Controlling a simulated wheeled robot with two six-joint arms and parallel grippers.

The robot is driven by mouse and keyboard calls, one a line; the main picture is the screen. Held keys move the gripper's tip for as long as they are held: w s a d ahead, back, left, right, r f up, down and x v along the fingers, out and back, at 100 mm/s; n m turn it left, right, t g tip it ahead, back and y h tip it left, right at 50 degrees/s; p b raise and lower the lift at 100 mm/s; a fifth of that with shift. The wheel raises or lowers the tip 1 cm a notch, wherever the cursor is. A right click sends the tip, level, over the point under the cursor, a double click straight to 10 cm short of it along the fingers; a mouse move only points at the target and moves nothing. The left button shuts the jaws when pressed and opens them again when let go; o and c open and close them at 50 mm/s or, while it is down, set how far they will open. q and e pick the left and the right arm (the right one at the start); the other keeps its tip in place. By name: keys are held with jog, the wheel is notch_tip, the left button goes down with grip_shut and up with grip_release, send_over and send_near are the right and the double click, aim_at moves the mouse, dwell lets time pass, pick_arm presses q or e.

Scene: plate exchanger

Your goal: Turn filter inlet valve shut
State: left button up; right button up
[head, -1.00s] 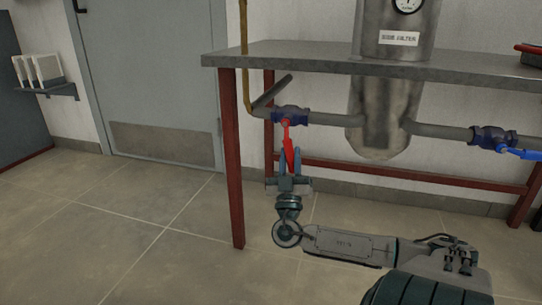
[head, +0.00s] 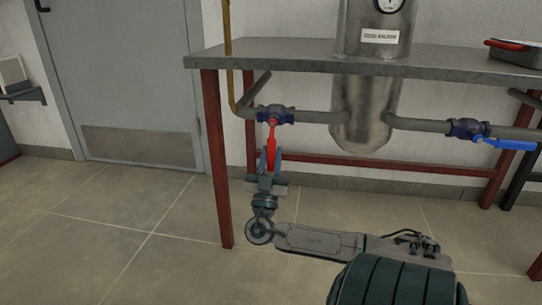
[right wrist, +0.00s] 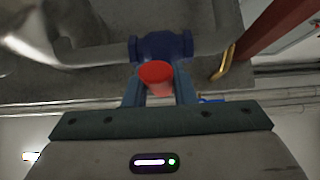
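The filter inlet valve has a blue body (head: 276,114) on the pipe left of the steel filter (head: 365,120). Its red handle (head: 271,148) hangs nearly straight down, across the pipe. My right gripper (head: 266,160) reaches up from below, with its fingers on either side of the handle's lower part. In the right wrist view the red handle end (right wrist: 156,72) sits between the fingertips and nearly fills the gap. I cannot tell whether both fingers press on it. The inlet valve's blue body (right wrist: 160,45) shows just beyond. My left gripper is not in view.
A second valve with a blue lever (head: 505,144) lies along the pipe right of the filter. The metal tabletop (head: 290,58) overhangs the pipes. A red table leg (head: 216,160) stands left of my right gripper. The floor in front is open.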

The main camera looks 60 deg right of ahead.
jog(key=o, duration=0.4)
jog(key=shift+w+t, duration=0.1)
jog(key=shift+t, duration=0.2)
jog(key=p+v, duration=0.1)
jog(key=v, duration=0.9)
jog(key=shift+a+f+p, duration=0.25)
jog(key=shift+a+p, duration=0.1)
jog(key=shift+p, duration=0.05)
